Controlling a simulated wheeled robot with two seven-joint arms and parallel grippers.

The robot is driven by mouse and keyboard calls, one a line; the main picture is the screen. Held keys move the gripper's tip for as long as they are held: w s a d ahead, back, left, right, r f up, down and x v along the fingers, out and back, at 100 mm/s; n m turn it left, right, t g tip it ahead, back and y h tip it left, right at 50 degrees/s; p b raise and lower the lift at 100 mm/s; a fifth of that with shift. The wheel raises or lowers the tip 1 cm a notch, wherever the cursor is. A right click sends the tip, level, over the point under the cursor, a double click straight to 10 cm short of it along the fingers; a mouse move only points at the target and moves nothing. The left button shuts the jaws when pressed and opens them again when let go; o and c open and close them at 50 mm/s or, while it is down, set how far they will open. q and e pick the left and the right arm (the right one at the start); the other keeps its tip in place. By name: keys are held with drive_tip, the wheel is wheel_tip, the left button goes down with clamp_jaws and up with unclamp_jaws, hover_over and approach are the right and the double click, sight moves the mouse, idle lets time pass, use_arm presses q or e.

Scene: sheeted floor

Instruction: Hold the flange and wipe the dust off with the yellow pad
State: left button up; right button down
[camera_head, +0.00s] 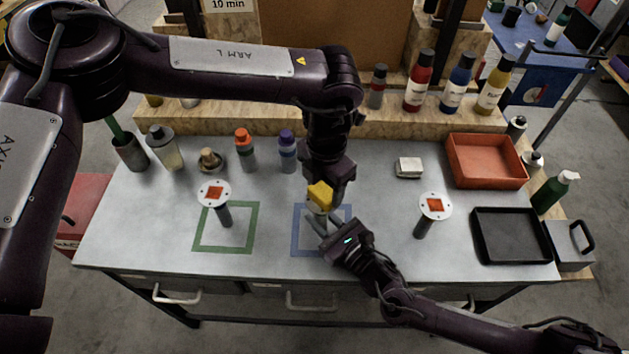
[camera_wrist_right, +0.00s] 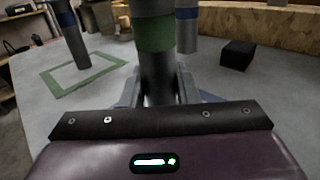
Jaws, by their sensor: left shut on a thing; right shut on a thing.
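My left gripper (camera_head: 322,182) is shut on the yellow pad (camera_head: 319,196), above the middle of the table. My right gripper (camera_head: 328,234) is shut on the grey stem of a flange, just below the pad. In the right wrist view the stem (camera_wrist_right: 157,75) stands between the fingers, with a green band above. The pad and left gripper mostly hide this flange's top in the head view; I cannot tell whether the pad touches it.
A green outline (camera_head: 250,228) and a blue outline (camera_head: 296,240) mark the table. An orange tray (camera_head: 487,139) and black tray (camera_head: 477,228) sit at right. A small pale block (camera_head: 409,167) lies behind the right flange. Bottles line the back; a green pump bottle (camera_head: 552,194) stands at right.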

use_arm(q)
drive_tip(key=shift+d, duration=0.9)
drive_tip(key=a, duration=0.4)
drive_tip(key=shift+s+a+f, duration=0.1)
drive_tip(key=shift+a, duration=0.1)
drive_tip(key=shift+r, duration=4.1)
drive_tip(key=shift+f, duration=0.2)
